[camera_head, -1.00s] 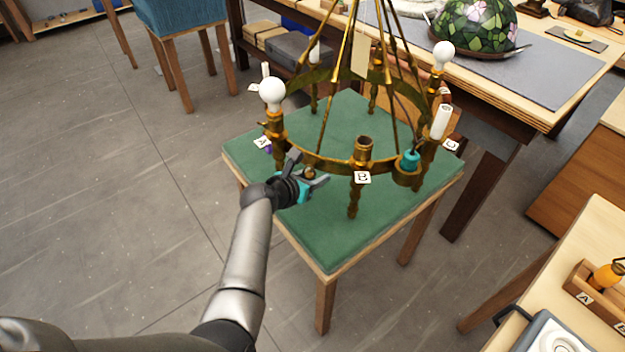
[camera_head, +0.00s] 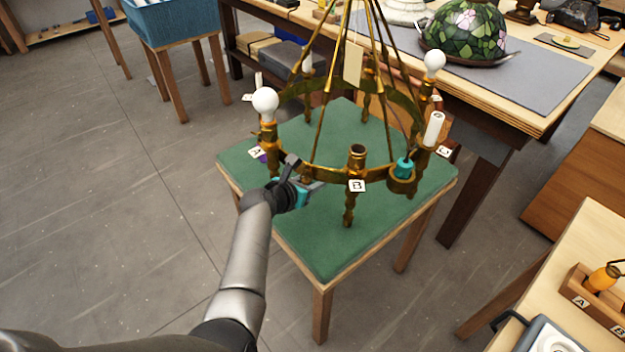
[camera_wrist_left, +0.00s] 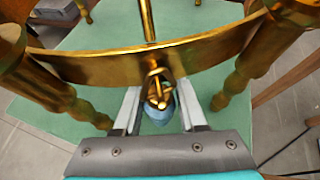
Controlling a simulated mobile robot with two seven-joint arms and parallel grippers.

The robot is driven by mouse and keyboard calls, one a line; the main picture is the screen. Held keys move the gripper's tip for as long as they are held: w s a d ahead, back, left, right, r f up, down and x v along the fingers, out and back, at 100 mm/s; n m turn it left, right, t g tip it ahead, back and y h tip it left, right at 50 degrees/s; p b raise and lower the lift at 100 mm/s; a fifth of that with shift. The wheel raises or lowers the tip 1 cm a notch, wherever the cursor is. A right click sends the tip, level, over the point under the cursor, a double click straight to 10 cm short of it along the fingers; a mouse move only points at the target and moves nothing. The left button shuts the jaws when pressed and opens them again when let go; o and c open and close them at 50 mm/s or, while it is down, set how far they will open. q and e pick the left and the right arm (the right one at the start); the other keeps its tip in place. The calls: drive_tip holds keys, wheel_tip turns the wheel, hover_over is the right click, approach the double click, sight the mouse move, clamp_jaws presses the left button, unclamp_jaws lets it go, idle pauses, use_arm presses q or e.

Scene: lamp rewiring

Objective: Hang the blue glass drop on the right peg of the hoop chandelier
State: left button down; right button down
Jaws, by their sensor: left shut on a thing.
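The brass hoop chandelier (camera_head: 330,172) stands over a green-topped table, with cards A, B and C around its rim. My left gripper (camera_head: 308,182) is at the front of the hoop, left of card B. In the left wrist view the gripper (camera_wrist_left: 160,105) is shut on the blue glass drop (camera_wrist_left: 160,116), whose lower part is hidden. The drop's gold loop (camera_wrist_left: 157,84) is right at the hoop band (camera_wrist_left: 175,60), overlapping it in the picture. I cannot tell whether the loop is around a peg. My right gripper is not in view.
The green table (camera_head: 325,245) has bare room at its front. Arms with a white bulb (camera_head: 265,103) and a candle sleeve (camera_head: 433,128) rise from the hoop. A teal part (camera_head: 404,167) sits in a cup at right. A workbench with a glass lampshade (camera_head: 468,35) is behind.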

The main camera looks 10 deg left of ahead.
use_arm(q)
drive_tip(key=shift+f, duration=0.1)
idle(0.3)
drive_tip(key=shift+w+f+b, duration=0.1)
drive_tip(key=shift+f+b, duration=0.35)
drive_tip(key=shift+f, duration=0.2)
drive_tip(key=shift+c, duration=1.9)
unclamp_jaws()
drive_tip(key=p+v, duration=1.4)
drive_tip(key=v, duration=0.1)
idle(0.4)
